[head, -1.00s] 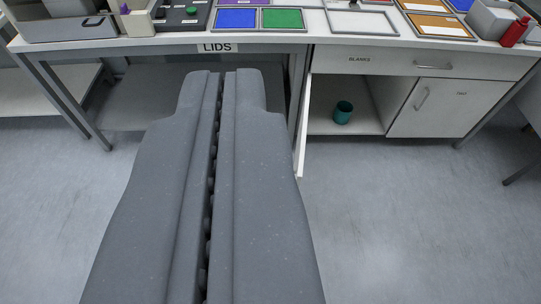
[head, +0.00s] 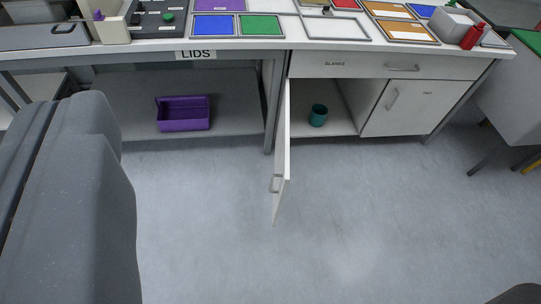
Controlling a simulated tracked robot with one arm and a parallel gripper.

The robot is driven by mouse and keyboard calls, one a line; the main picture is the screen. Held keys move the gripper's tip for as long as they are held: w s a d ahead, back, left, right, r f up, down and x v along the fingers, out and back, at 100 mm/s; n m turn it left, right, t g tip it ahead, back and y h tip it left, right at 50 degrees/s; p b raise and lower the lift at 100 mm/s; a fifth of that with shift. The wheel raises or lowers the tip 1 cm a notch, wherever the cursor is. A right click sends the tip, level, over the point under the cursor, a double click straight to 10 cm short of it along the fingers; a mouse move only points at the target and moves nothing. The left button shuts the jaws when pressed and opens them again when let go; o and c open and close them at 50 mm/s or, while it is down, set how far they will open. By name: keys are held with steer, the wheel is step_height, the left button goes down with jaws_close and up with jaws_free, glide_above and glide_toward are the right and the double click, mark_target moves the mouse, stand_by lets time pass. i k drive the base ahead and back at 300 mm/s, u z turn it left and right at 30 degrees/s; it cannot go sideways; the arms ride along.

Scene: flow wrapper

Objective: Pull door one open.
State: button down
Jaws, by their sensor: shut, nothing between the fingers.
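The left cabinet door (head: 281,150), presumably door one since no label on it shows, stands wide open. It is seen nearly edge-on and sticks out toward me from under the bench. Its handle (head: 274,184) is on the left-hand face. The opened compartment (head: 345,112) holds a teal cup (head: 318,115). The right cabinet door (head: 400,107) is closed; its small label is hard to read. My gripper (head: 58,108) is large and grey at the left edge of the head view, partly cut off. It is shut and empty, well left of the open door and apart from it.
A purple bin (head: 183,113) sits on the shelf under the LIDS sign (head: 196,54). The BLANKS drawer (head: 380,66) is shut above the cabinet. Trays and a red bottle (head: 473,36) stand on the bench top. The floor (head: 380,210) right of the door is clear.

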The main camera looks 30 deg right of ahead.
mark_target(282, 175)
steer(key=u, duration=0.05)
steer(key=i, duration=1.3)
steer(key=z, duration=1.1)
